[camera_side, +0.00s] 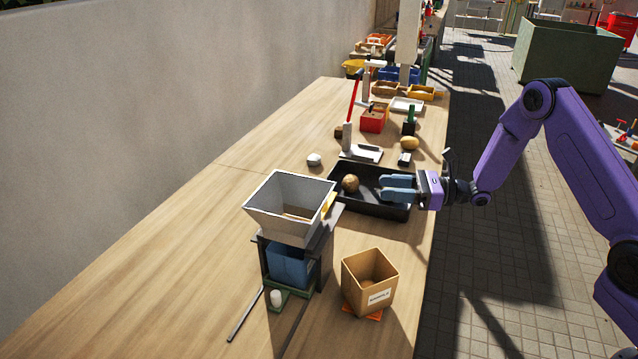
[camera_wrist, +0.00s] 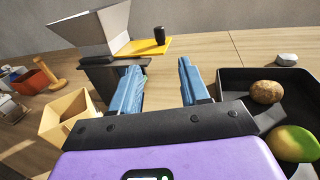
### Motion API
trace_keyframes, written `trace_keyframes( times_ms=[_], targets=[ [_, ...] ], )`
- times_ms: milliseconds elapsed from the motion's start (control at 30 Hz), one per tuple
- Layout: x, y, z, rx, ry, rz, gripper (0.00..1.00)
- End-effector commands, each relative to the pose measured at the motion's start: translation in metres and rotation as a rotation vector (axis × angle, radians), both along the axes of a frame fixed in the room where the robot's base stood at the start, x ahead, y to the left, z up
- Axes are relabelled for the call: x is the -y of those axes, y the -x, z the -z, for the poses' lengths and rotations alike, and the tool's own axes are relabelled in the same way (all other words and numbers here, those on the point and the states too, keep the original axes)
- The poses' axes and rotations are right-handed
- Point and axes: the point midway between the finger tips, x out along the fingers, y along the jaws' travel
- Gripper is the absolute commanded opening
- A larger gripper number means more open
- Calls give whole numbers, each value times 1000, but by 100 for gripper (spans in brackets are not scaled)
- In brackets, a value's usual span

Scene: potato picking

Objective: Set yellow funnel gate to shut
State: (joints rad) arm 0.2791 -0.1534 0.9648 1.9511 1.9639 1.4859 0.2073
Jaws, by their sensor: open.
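The grey-white funnel (camera_side: 283,222) stands on a dark frame over a blue bin (camera_side: 288,264) in the side view. Its yellow gate (camera_side: 328,204) sticks out at the funnel's right side, mostly hidden there by the funnel. In the wrist view the yellow gate (camera_wrist: 140,47) is a flat plate projecting from beside the funnel (camera_wrist: 97,30), with an upright black knob (camera_wrist: 159,35) on it. My gripper (camera_side: 386,188) is open and empty over the black tray, right of the funnel. In the wrist view its blue fingers (camera_wrist: 158,70) are apart, with the gate beyond them.
The black tray (camera_side: 384,213) holds a brown potato (camera_side: 350,183); the wrist view also shows a green-yellow one (camera_wrist: 294,143). A cardboard box (camera_side: 358,292) stands right of the funnel frame. A white lump (camera_side: 314,160) lies behind. The table's left side is clear.

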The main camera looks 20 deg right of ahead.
Motion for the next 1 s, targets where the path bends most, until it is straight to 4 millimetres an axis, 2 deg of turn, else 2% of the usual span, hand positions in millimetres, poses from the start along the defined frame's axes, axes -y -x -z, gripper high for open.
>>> trace_keyframes(
  times_ms=[167, 800, 1000],
  targets=[
    [-21, -10, 0, 0, 1, -6, 45],
    [-122, -69, 0, 0, 1, -6, 45],
    [-142, -81, 0, -2, 3, -4, 45]
  ],
)
